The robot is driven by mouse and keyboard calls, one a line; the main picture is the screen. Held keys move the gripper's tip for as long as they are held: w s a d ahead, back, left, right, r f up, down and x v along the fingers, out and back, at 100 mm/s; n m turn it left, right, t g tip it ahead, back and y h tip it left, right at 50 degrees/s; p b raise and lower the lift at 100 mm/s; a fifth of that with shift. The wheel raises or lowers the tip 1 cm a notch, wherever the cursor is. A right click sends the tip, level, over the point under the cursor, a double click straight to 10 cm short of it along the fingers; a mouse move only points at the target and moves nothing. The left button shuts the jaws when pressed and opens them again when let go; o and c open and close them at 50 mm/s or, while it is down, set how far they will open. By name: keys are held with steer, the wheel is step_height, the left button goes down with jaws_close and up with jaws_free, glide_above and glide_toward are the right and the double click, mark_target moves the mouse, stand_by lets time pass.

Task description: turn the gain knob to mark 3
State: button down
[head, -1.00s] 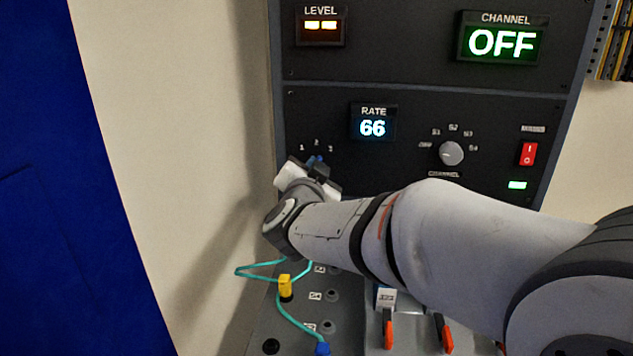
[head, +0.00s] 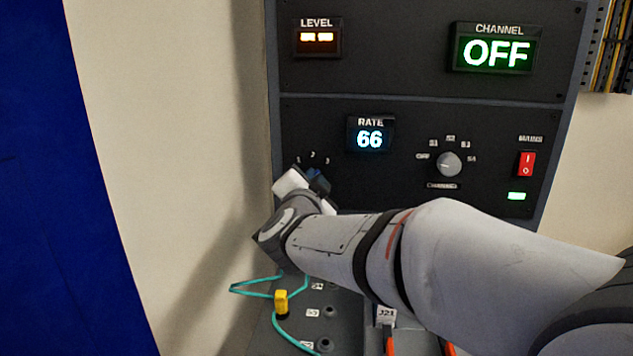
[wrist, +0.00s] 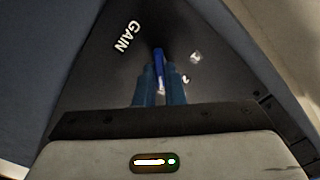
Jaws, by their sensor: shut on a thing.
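The gain knob (wrist: 158,60) shows in the wrist view as a narrow blue piece beside the white word GAIN. My gripper (wrist: 160,84) is shut on it, with one blue-grey finger on each side. In the head view my gripper (head: 318,180) is at the panel's lower left, just below the marks 1, 2 and 3 (head: 327,161). My gripper and wrist hide most of the knob there, so I cannot tell which mark it points to.
The RATE display (head: 370,137) reads 66 and the CHANNEL display (head: 496,50) reads OFF. A grey channel knob (head: 449,164) and a red mains switch (head: 526,163) are to the right. Below are a teal cable (head: 252,284), a yellow plug (head: 281,300) and sockets.

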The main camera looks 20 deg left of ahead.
steer(key=c, duration=1.7)
jaws_free()
steer(key=shift+w+d+r, duration=0.1)
steer(key=shift+w+r, duration=0.05)
steer(key=shift+r, duration=0.05)
steer(key=shift+o, duration=0.9)
steer(key=shift+f, duration=0.1)
steer(key=v, duration=0.8)
